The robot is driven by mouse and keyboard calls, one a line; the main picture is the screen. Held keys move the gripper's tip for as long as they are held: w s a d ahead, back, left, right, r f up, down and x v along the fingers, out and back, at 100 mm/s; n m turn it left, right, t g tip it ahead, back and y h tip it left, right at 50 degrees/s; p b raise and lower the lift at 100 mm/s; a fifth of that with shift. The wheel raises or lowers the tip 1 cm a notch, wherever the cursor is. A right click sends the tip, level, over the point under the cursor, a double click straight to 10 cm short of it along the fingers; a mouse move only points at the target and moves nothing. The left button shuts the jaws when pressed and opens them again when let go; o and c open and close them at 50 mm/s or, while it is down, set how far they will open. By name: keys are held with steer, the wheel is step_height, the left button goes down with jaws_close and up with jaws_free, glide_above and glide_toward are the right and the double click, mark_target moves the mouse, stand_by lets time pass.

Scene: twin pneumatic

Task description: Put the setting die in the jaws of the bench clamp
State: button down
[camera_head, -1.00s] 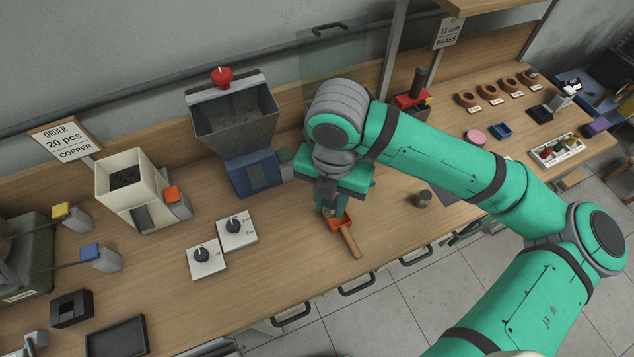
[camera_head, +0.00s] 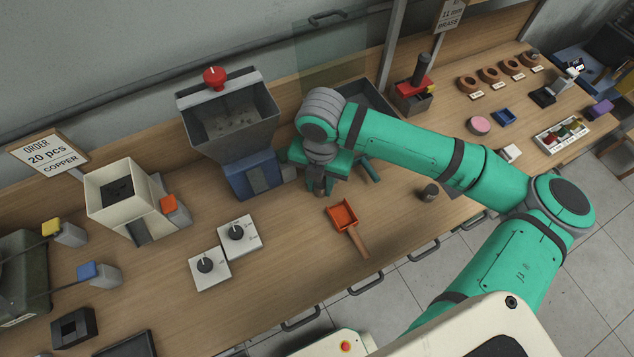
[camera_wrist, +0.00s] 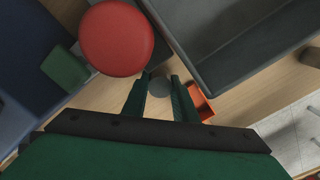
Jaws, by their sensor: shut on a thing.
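My gripper (camera_head: 320,189) is above the wooden bench, in front of the blue base of the hopper. In the wrist view its two fingers (camera_wrist: 160,92) are apart, with a small grey round piece (camera_wrist: 160,85) between them. I take them as shut on it; I cannot tell for sure that it is the setting die. The arm and gripper hide most of it in the head view. A red-topped device with a black upright handle (camera_head: 413,88) stands at the back right. A black block with a gap (camera_head: 73,327) lies at the front left. I cannot tell which is the bench clamp.
An orange scoop (camera_head: 343,216) lies near my gripper. A dark cylinder (camera_head: 429,192) stands to the right. Two white knob plates (camera_head: 225,250) lie to the left. The grey hopper (camera_head: 232,122) and a grey tray (camera_wrist: 235,50) are close. A red round thing (camera_wrist: 116,38) shows beside the fingers.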

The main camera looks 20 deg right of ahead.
steer(key=shift+a+f, duration=0.25)
steer(key=shift+f, duration=0.25)
steer(key=shift+s+d, duration=0.2)
steer(key=c, duration=1.4)
jaws_free()
steer(key=shift+c, duration=0.2)
steer(key=shift+a, duration=0.1)
